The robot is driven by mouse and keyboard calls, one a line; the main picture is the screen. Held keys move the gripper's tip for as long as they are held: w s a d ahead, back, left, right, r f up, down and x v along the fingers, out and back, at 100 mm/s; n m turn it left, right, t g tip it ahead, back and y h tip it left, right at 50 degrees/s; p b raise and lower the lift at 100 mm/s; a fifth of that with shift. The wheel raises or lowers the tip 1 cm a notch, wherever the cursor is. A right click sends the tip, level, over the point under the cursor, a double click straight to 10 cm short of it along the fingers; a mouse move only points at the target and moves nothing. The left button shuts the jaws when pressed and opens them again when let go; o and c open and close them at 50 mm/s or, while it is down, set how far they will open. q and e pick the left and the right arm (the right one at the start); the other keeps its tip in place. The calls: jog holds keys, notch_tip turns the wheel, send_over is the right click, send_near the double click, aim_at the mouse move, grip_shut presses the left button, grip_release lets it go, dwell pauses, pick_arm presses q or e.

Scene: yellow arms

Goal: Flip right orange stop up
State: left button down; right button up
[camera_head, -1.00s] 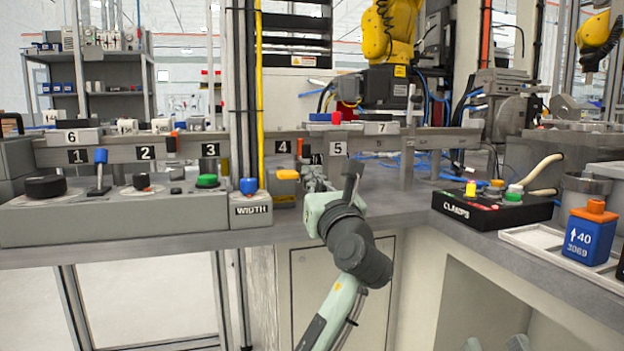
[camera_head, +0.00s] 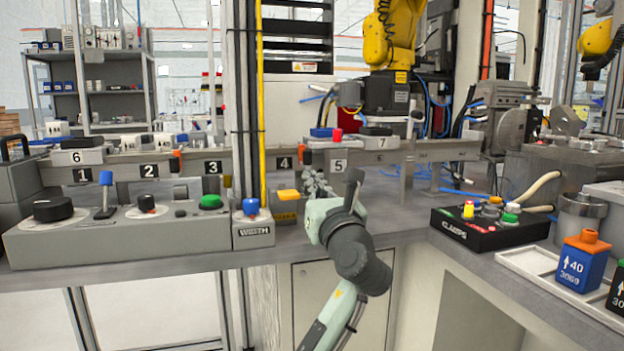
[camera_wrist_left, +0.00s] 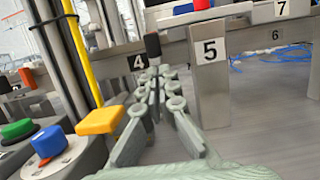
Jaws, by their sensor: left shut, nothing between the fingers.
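The right orange stop (camera_wrist_left: 153,46) is a small dark block with an orange-red end, on the rail beside label 4 in the left wrist view. It also shows small in the head view (camera_head: 306,156), between labels 4 and 5. My left gripper (camera_head: 316,182) comes from below, in front of the rail. In the left wrist view its shut fingers (camera_wrist_left: 157,76) point at the stop, with the tips just below it. Whether they touch it I cannot tell. Nothing is between the fingers. Another orange stop (camera_head: 175,162) hangs at the rail between labels 2 and 3. My right gripper is out of view.
A yellow-orange knob (camera_head: 288,194) stands close left of my left gripper, beside the WIDTH box (camera_head: 253,232) with its blue knob. A grey control panel (camera_head: 120,238) lies further left. The CLAMPS box (camera_head: 490,228) and a blue container (camera_head: 583,262) are at the right.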

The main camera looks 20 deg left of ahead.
pick_arm(q)
jog(key=shift+r, duration=0.2)
jog(key=v, duration=0.7)
jog(key=shift+s+d+f, duration=0.15)
jog(key=shift+s+f, duration=0.1)
